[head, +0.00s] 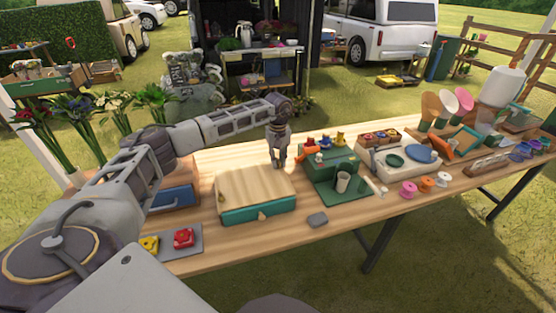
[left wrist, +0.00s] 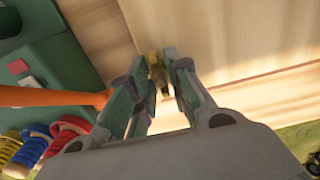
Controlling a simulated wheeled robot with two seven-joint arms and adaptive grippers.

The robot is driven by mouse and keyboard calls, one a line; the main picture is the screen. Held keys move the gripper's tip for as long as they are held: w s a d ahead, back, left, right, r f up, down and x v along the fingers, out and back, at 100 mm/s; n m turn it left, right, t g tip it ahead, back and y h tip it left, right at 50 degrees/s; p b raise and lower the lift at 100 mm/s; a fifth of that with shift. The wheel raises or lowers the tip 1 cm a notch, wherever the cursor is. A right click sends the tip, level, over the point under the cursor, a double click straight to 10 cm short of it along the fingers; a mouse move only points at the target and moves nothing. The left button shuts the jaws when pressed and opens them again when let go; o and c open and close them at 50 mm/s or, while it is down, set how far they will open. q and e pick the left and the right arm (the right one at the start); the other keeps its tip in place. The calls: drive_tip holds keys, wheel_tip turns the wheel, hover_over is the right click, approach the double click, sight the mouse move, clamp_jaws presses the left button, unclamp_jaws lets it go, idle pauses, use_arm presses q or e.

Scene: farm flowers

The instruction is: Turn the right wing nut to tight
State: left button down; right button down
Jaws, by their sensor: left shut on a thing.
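A wooden press (head: 245,184) with a pale board on top and a teal lower part sits on the table. My left gripper (head: 278,164) points down at its far right corner. In the left wrist view the gripper (left wrist: 158,80) is shut on a small brass-coloured wing nut (left wrist: 154,58) beside the pale board (left wrist: 225,40). The fingers hide most of the nut, so its angle cannot be told. In the head view the nut is hidden by the fingers. My right gripper is out of view.
A green case (head: 331,166) with spools on top stands close to the right of the press. An orange bar (left wrist: 50,97) reaches near the fingers. A grey tray (head: 179,242) with yellow and red pieces lies at the front left.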

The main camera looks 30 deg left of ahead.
use_arm(q)
drive_tip(key=c, duration=1.3)
unclamp_jaws()
wheel_tip(320, 180, up, 12)
